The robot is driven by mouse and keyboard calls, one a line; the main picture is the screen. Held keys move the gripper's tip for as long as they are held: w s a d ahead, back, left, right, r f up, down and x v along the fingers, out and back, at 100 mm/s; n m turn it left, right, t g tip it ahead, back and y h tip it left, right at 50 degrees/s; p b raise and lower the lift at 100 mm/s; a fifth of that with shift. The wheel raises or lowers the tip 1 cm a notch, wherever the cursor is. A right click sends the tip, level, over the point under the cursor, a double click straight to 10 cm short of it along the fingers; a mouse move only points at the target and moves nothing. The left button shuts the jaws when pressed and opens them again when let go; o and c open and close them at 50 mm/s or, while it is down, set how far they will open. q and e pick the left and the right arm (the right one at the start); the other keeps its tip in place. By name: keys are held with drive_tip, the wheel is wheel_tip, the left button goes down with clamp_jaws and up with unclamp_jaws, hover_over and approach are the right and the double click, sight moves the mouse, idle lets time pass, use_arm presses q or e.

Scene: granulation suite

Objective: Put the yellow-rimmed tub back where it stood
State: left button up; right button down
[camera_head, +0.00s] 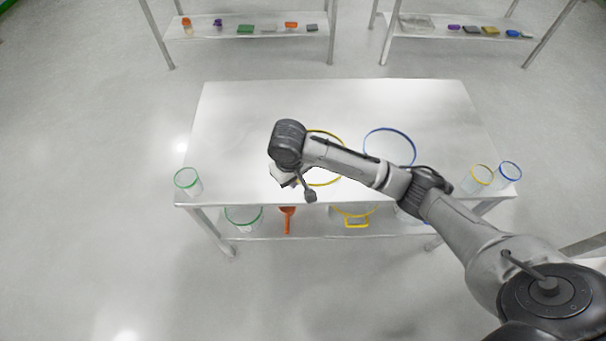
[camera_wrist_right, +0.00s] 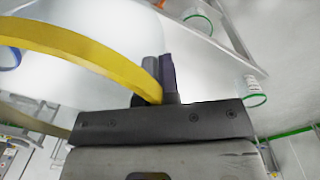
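The yellow-rimmed tub (camera_head: 325,184) is at the middle of the table top, partly hidden behind my right arm in the head view. Its thick yellow rim (camera_wrist_right: 75,45) crosses the right wrist view and runs into my right gripper's fingers. My right gripper (camera_wrist_right: 162,80) has its two fingers close together with the rim between them. In the head view its fingers are hidden under the wrist. I cannot tell whether the tub touches the table. My left gripper is in neither view.
A blue-rimmed tub (camera_head: 414,150) stands right of the yellow-rimmed one. Small cups stand at the table's ends: green-rimmed (camera_head: 188,181), yellow-rimmed (camera_head: 481,176), blue-rimmed (camera_head: 509,172). The lower shelf holds a green-rimmed tub (camera_head: 243,217), an orange scoop (camera_head: 287,217) and yellow-edged items (camera_head: 356,223). The table's back left is clear.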

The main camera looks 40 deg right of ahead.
drive_tip(key=f, duration=0.1)
drive_tip(key=w+d+f, duration=0.1)
drive_tip(key=f+b, duration=0.1)
drive_tip(key=shift+w+d, duration=0.25)
drive_tip(key=shift+w+d+f+b, duration=0.5)
drive_tip(key=shift+w+f+b, duration=0.2)
drive_tip(key=shift+w+f, duration=0.85)
drive_tip(key=shift+w+d+f+b, duration=0.45)
drive_tip(key=shift+w+f+b, duration=0.25)
drive_tip(key=shift+w+f, duration=0.85)
drive_tip(key=shift+w+d+f+b, duration=0.5)
drive_tip(key=shift+w+f+b, duration=0.2)
drive_tip(key=shift+w+f, duration=0.85)
drive_tip(key=shift+s+f, duration=0.1)
drive_tip(key=shift+f, duration=0.1)
drive_tip(key=c, duration=1.4)
unclamp_jaws()
drive_tip(key=shift+o, duration=0.2)
